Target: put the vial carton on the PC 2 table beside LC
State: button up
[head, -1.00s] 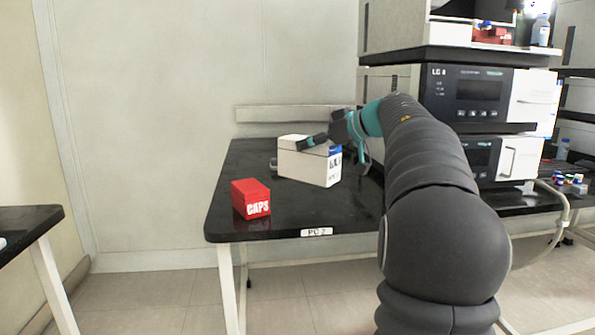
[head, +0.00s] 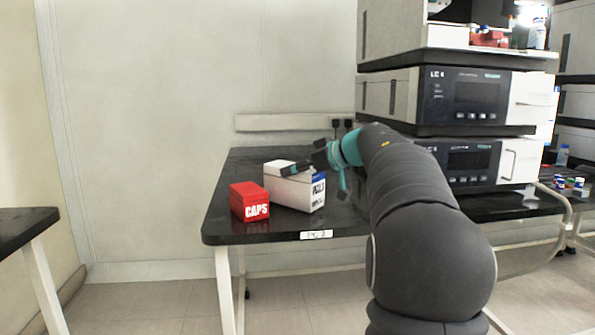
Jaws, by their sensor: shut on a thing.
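A white carton with a blue label (head: 287,190), which looks like the vial carton, is on or just above the black table (head: 262,229) marked PC 2. I cannot tell whether it touches the surface. My gripper (head: 292,170) is shut on the carton's upper part, reaching in from the right. The far finger is hidden. The LC stack (head: 466,93), with grey and white modules and dark front panels, stands to the right of the carton, partly behind my arm.
A red CAPS box (head: 249,202) sits on the table just left of the carton, close to it. A wall socket strip (head: 285,122) runs behind the table. Another dark table (head: 24,226) is at the far left. The table's back left is clear.

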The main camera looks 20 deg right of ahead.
jog(key=o, duration=1.6)
jog(key=shift+f, duration=0.15)
jog(key=p+v, duration=0.2)
jog(key=v, duration=1)
